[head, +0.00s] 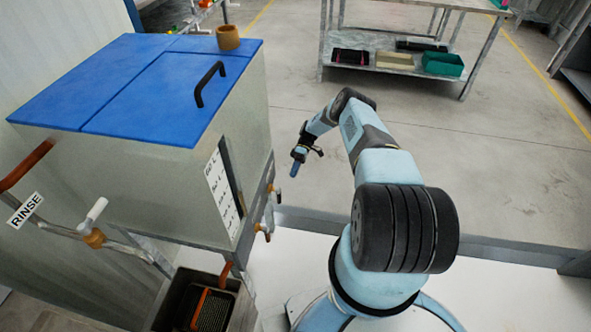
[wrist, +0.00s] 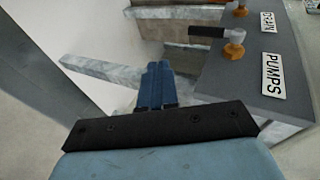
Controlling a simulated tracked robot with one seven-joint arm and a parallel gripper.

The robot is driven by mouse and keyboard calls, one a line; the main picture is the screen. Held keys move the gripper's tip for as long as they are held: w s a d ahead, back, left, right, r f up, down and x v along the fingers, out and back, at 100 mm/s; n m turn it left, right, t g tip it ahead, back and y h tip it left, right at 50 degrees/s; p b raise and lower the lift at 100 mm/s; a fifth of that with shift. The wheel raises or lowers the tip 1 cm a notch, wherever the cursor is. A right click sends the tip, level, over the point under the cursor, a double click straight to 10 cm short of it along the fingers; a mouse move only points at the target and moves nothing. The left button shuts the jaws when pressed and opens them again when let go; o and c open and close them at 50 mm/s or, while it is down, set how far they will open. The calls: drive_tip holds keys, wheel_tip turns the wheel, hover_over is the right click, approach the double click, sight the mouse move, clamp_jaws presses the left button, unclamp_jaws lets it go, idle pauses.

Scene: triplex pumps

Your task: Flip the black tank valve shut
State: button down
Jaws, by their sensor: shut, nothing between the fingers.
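A valve with a black handle (wrist: 208,32) on an orange body (wrist: 235,46) is at the upper right of the wrist view, on a grey panel beside a PUMPS label (wrist: 272,76). The handle points left, out from the panel. My gripper (wrist: 157,86) is shut and empty, with its blue fingers together, below and left of the handle and apart from it. In the head view my gripper (head: 297,163) hangs just right of the tank (head: 130,190). The black handle cannot be made out there.
Another orange valve body (wrist: 241,9) sits by a DRAIN label (wrist: 268,22). The tank has a blue lid (head: 150,90) with a black handle. A white-handled valve (head: 95,212) is near a RINSE sign (head: 24,210). Floor right of the tank is open up to a metal table (head: 400,25).

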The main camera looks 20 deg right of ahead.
drive_tip(key=shift+w+d, duration=0.5)
drive_tip(key=shift+w, duration=0.1)
